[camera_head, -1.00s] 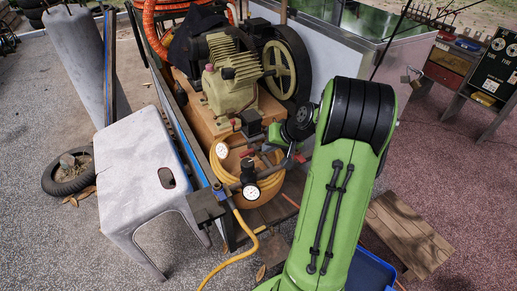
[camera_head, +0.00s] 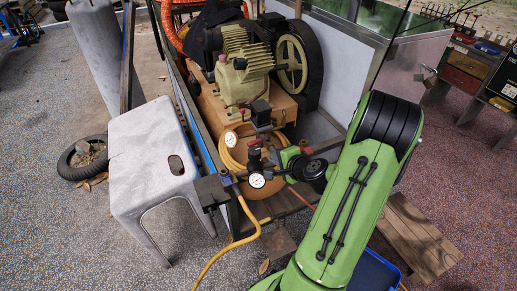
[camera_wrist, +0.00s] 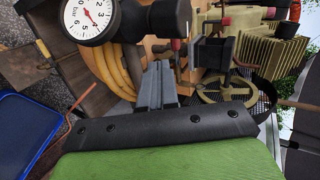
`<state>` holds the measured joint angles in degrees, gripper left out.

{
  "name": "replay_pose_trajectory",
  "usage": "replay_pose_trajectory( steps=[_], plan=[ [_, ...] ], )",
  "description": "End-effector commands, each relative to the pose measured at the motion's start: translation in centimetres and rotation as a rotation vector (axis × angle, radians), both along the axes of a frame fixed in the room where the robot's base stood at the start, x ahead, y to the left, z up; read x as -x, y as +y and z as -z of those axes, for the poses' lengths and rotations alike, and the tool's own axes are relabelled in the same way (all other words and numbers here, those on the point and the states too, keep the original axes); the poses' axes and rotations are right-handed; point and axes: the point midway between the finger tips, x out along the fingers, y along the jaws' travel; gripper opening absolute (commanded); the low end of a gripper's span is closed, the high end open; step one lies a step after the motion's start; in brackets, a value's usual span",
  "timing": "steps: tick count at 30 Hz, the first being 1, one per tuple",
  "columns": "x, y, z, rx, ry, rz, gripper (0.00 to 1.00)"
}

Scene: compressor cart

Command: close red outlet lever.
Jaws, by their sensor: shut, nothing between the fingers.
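The compressor's outlet fittings with two white gauges (camera_head: 257,180) sit at the cart's front end, above a yellow hose coil. My gripper (camera_wrist: 158,68) shows in the wrist view as two grey fingers pressed together, empty, beside the black regulator body (camera_wrist: 155,18). A small red part (camera_wrist: 176,44) shows just beyond the fingertips; it may be the red outlet lever, but its angle is unclear. I cannot tell whether the fingers touch it. In the head view my green wrist is right of the fittings, and the fingers are hard to make out.
The tan compressor pump (camera_head: 240,75) and its flywheel (camera_head: 291,62) stand behind the fittings. A grey stool (camera_head: 150,155) is left of the cart, with a tyre (camera_head: 75,160) beyond. A wooden step (camera_head: 415,235) and a blue tray (camera_head: 372,272) lie at right.

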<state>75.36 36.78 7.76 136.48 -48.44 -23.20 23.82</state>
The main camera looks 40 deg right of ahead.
Motion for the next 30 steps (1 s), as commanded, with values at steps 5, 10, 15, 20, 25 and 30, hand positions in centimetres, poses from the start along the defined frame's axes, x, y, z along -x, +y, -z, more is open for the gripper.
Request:
replay_pose_trajectory(
  steps=[5,10,15,20,25,30],
  plan=[
    [-3.5,-0.6,2.1,0.002,-0.001,-0.006,0.0],
    [-6.7,-1.3,3.2,0.006,-0.003,-0.007,0.0],
    [-8.9,-1.8,3.2,0.005,0.0,-0.004,0.0],
    [-9.4,-1.9,3.2,0.002,0.0,-0.002,0.0],
    [-9.4,-1.9,3.2,0.003,0.001,-0.003,0.0],
    [-10.3,-1.8,3.1,0.005,0.001,-0.005,0.0]
  ],
)
